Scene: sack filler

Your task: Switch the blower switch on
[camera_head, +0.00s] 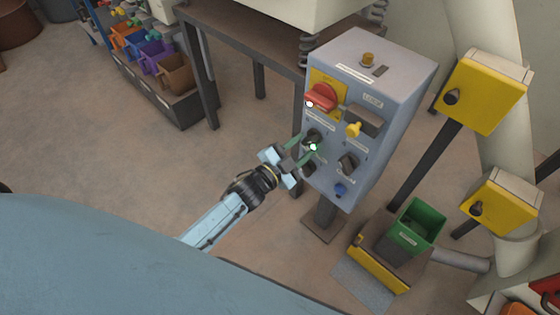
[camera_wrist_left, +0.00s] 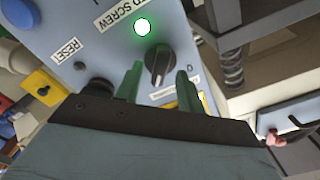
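The grey control box (camera_head: 345,130) stands upright in the head view. Its face carries several switches, and most labels are too small to read there. My left gripper (camera_head: 304,148) is at the left side of the face, beside a black rotary knob (camera_head: 312,136) and a lit green lamp (camera_head: 313,147). In the left wrist view the green fingers (camera_wrist_left: 159,72) are apart, one on each side of a black knob (camera_wrist_left: 158,62). I cannot tell whether they touch it. The lit lamp (camera_wrist_left: 142,27) is close by. Which knob is the blower's is not readable. My right gripper is not in view.
On the box are a red rotary switch (camera_head: 321,97), another black knob (camera_head: 348,163) and a blue button (camera_head: 341,190). Yellow boxes (camera_head: 484,92) stand to the right, near a green bin (camera_head: 417,226). A table (camera_head: 235,35) is behind.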

